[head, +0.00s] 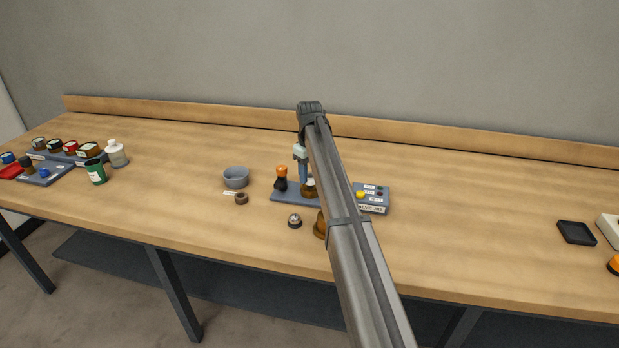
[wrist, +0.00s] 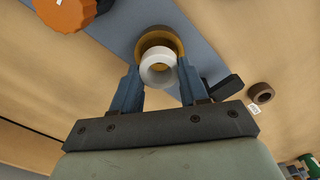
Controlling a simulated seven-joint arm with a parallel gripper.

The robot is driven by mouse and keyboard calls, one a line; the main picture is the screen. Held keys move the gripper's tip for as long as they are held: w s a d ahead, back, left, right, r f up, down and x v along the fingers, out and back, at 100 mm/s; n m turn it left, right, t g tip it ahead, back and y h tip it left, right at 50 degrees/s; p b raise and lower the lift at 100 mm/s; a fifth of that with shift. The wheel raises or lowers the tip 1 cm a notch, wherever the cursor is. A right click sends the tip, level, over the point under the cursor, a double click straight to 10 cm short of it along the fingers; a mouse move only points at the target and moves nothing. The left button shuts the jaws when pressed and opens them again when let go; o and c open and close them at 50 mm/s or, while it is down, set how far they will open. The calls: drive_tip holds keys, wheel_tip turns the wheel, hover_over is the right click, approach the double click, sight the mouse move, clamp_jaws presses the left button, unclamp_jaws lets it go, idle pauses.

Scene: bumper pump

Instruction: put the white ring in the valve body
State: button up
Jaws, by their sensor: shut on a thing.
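The white ring (wrist: 158,72) is between the two fingertips of my gripper (wrist: 157,78) in the wrist view, and my gripper is shut on it. The brass-coloured valve body (wrist: 160,41) shows just beyond the ring, which covers part of its opening. I cannot tell whether ring and body touch. In the head view the valve body (head: 308,189) stands on a blue-grey board (head: 282,195), with my gripper (head: 302,168) above it. My arm hides part of this area, and the ring is hardly visible there.
An orange-topped black part (head: 281,178) stands left of the valve body. A grey bowl (head: 236,177) and a brown ring (head: 241,198) lie further left. A small silver-topped part (head: 295,221) is in front. A labelled grey tray (head: 372,199) is at right. The bench further right is mostly clear.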

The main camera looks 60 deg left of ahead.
drive_tip(key=shift+f, duration=0.95)
drive_tip(key=o, duration=1)
drive_tip(key=shift+f, duration=0.1)
wheel_tip(320, 180, up, 12)
drive_tip(key=shift+r, duration=0.15)
